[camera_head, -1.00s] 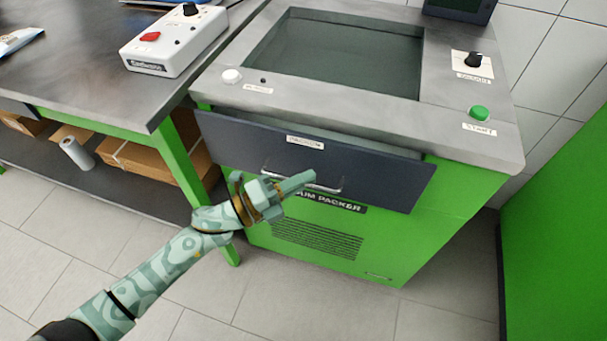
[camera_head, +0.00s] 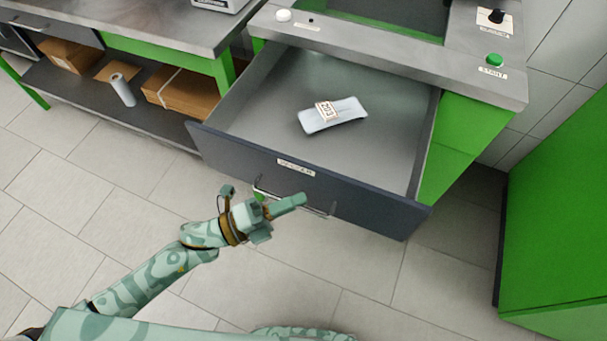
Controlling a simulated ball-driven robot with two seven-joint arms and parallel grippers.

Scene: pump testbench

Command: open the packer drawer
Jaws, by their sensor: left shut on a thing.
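The packer drawer (camera_head: 349,193) is pulled far out of the green packer (camera_head: 462,150). Its dark front faces me and carries a small label and a metal bar handle (camera_head: 322,212). My left gripper (camera_head: 298,201) is at the handle, shut on it, and covers its middle. Inside the drawer lies a pale packet (camera_head: 334,114) with a label that seems to read 203, on the bare grey floor. My right gripper is not in view.
A steel table (camera_head: 150,25) with a lower shelf stands at the left, with cardboard boxes (camera_head: 181,92) and a white roll (camera_head: 122,89) on the shelf. A green cabinet (camera_head: 560,210) stands at the right. The tiled floor before the drawer is clear.

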